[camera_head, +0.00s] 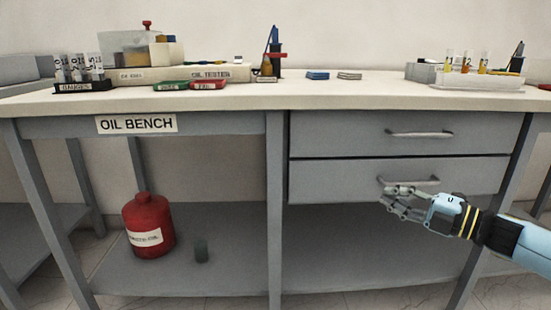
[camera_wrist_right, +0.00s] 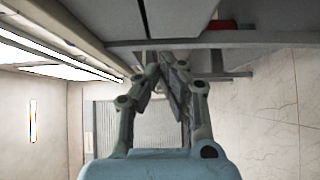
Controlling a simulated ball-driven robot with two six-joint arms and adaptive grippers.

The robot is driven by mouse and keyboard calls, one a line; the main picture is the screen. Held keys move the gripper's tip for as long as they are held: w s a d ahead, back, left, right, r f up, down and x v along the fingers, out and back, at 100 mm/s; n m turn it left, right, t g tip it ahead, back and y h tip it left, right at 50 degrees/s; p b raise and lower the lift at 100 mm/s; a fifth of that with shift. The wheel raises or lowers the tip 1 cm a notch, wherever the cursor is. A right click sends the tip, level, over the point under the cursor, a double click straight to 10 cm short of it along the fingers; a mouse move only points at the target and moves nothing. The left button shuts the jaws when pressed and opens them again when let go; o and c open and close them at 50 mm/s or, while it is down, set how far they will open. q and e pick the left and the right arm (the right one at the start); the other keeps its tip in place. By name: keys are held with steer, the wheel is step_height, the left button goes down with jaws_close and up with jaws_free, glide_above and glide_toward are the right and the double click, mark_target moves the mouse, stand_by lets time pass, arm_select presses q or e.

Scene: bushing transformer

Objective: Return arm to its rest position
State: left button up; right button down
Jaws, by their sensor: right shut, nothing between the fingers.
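My right gripper (camera_head: 391,199) comes in from the right in the head view, in front of the bench just below the lower drawer's handle (camera_head: 409,182). It overlaps part of that handle, and I cannot tell whether it touches it. In the right wrist view my right gripper (camera_wrist_right: 163,62) has its fingertips together with nothing between them. Both drawers, the upper (camera_head: 350,134) and the lower (camera_head: 335,179), look closed. My left gripper is not in view.
The bench top (camera_head: 330,91) holds a gauge rack (camera_head: 86,87), an oil tester (camera_head: 190,74), green and red trays and a tube rack (camera_head: 465,78). A red can (camera_head: 148,225) and a small dark cylinder (camera_head: 201,250) stand on the lower shelf (camera_head: 240,270). The shelf's right part looks clear.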

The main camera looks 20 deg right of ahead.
steer(key=s+a+f+m+g+h+p, duration=0.2)
steer(key=s+f+m+h+p, duration=0.4)
steer(key=s+f, duration=0.65)
steer(key=s+a+f+m+g+h+p, duration=0.2)
steer(key=s+f+m+h, duration=0.1)
steer(key=s+f+m, duration=0.75)
steer(key=s+a+f+m+g, duration=0.1)
steer(key=s+f+m+g, duration=0.1)
steer(key=s, duration=0.8)
steer(key=s+a+f+m+g+h+p, duration=0.1)
steer(key=s+f+g, duration=0.4)
steer(key=s, duration=0.6)
steer(key=s+a+f+m+g, duration=0.3)
steer(key=s+f, duration=0.4)
steer(key=s, duration=0.4)
steer(key=shift+a+f+m+g, duration=0.25)
steer(key=shift+m+g, duration=0.15)
steer(key=shift+m, duration=0.35)
